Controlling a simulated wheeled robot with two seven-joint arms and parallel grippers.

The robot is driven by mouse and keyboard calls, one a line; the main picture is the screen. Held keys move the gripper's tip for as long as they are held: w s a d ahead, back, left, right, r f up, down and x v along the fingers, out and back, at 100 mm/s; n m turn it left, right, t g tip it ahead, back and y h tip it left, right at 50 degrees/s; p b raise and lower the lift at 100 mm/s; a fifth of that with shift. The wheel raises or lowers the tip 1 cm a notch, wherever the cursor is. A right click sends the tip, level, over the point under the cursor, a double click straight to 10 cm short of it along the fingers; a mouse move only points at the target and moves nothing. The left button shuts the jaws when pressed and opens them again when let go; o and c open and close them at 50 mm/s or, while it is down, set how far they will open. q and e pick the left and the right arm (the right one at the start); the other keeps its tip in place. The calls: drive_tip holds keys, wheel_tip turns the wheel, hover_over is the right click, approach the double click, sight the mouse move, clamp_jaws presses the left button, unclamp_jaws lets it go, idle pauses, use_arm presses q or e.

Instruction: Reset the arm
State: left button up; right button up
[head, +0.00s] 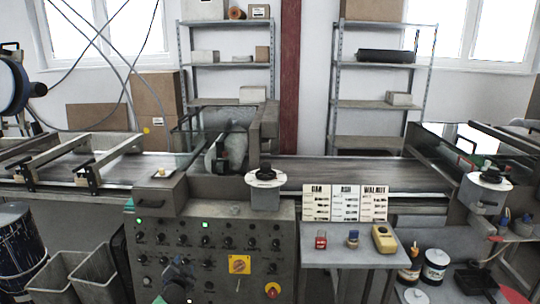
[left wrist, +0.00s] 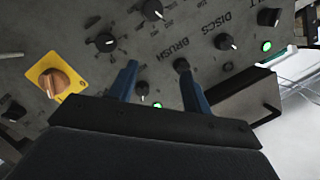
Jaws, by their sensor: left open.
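My left gripper (head: 180,272) is low in the head view, in front of the control panel (head: 215,222). In the left wrist view its two blue fingers (left wrist: 156,66) are spread apart and point at the panel's face. A black knob (left wrist: 142,89) shows between the fingers, and another dark knob shows at the right fingertip. I cannot tell whether the fingertips touch the panel. No held object shows between them. My right gripper is in neither view.
The panel carries several black knobs, green lamps, a yellow-plated rotary switch (head: 239,264) and a red button (head: 272,290). The conveyor (head: 340,170) runs behind it. Bins (head: 60,275) stand at the lower left.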

use_arm(q)
drive_tip(key=s+d+r+n+g+y, duration=0.25)
drive_tip(key=s+r+g, duration=0.2)
drive_tip(key=s, duration=0.25)
drive_tip(key=s+d+f+n+g+h, duration=0.15)
drive_tip(key=s+d, duration=0.25)
drive_tip(key=s, duration=0.8)
drive_tip(key=s+d+f+g+h, duration=0.1)
drive_tip(key=s+d+g+h, duration=0.3)
drive_tip(key=s, duration=0.7)
drive_tip(key=s+d+f+g, duration=0.1)
drive_tip(key=s+d, duration=0.4)
drive_tip(key=s, duration=0.7)
drive_tip(key=s+d+f+g, duration=0.1)
drive_tip(key=s+f, duration=0.2)
drive_tip(key=s, duration=0.5)
drive_tip(key=s+d+f+n+g, duration=0.1)
drive_tip(key=s+f, duration=0.3)
drive_tip(key=s, duration=0.3)
drive_tip(key=shift+s+d+g, duration=0.15)
drive_tip(key=shift+s+g, duration=0.15)
drive_tip(key=shift+s, duration=0.05)
